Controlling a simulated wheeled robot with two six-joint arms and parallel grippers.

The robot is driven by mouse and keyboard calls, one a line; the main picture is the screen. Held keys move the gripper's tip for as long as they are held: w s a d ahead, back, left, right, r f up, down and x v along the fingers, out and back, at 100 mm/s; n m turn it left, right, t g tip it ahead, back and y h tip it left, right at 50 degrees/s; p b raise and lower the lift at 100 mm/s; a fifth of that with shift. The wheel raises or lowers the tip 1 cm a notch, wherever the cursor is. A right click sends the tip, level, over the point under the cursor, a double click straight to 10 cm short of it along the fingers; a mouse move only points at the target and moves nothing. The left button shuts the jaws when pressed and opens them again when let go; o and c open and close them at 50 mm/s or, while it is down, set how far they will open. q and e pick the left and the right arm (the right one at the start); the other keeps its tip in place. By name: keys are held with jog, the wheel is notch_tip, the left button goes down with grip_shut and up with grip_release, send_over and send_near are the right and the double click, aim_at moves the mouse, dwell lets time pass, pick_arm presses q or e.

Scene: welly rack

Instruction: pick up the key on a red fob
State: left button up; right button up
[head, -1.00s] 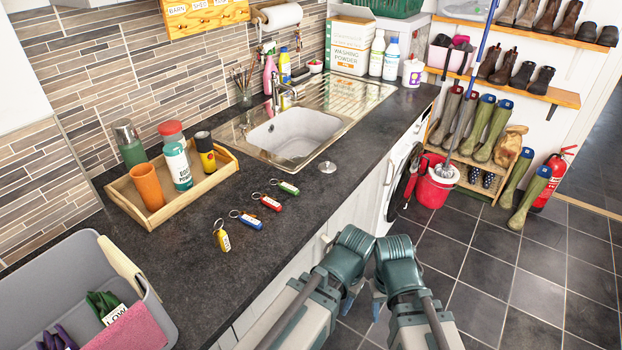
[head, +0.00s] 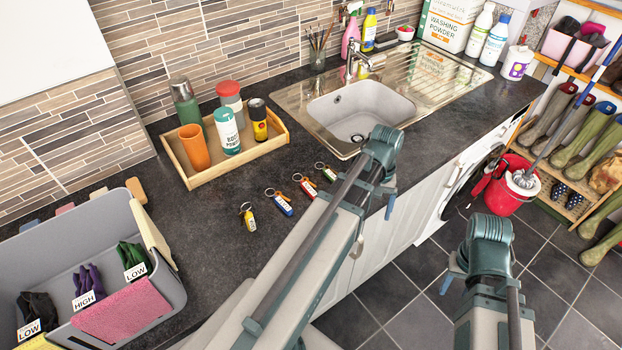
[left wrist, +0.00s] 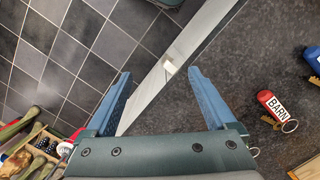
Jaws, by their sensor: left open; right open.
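The key on a red fob (head: 307,188) lies on the dark worktop, between the blue-fob key (head: 281,205) and the green-fob key (head: 327,173). In the left wrist view the red fob (left wrist: 271,103) reads "BARN", and its ring and brass key show beside it. The yellow-fob key (head: 249,219) ends the row at the left. My left gripper (left wrist: 160,72) is open and empty over the worktop's front edge, to the right of the red fob in the head view. My right gripper (head: 453,278) is open above the floor; its fingers are partly hidden.
A wooden tray (head: 200,182) with bottles and an orange cup stands behind the keys. The sink (head: 352,112) is at the back right. A grey bin (head: 170,285) with gloves stands at the left. The worktop around the keys is clear. A red bucket (head: 510,190) is on the floor.

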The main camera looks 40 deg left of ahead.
pick_arm(q)
jog(key=w+a+r+n+h+p, duration=0.1)
jog(key=a+r+n+p, duration=0.15)
jog(key=a, duration=0.55)
jog(key=w+a+r+n+h+p, duration=0.1)
jog(key=a+r+n+p, duration=0.1)
jog(key=a+r+n, duration=0.35)
jog(key=n+t+h+p, duration=0.1)
jog(key=n+h+p, duration=0.1)
jog(key=n+p, duration=0.15)
send_near(310, 186)
pick_arm(e)
notch_tip(310, 186, up, 9)
pick_arm(q)
jog(key=f+b, duration=0.1)
jog(key=b, duration=0.3)
jog(key=s+d+f+b, duration=0.1)
jog(key=b, duration=0.3)
jog(key=shift+f, duration=0.15)
jog(key=shift+d+f+b, duration=0.15)
jog(key=shift+f+b, duration=0.1)
jog(key=shift+b, duration=0.15)
pick_arm(e)
notch_tip(310, 186, down, 8)
jog(key=shift+f, duration=0.2)
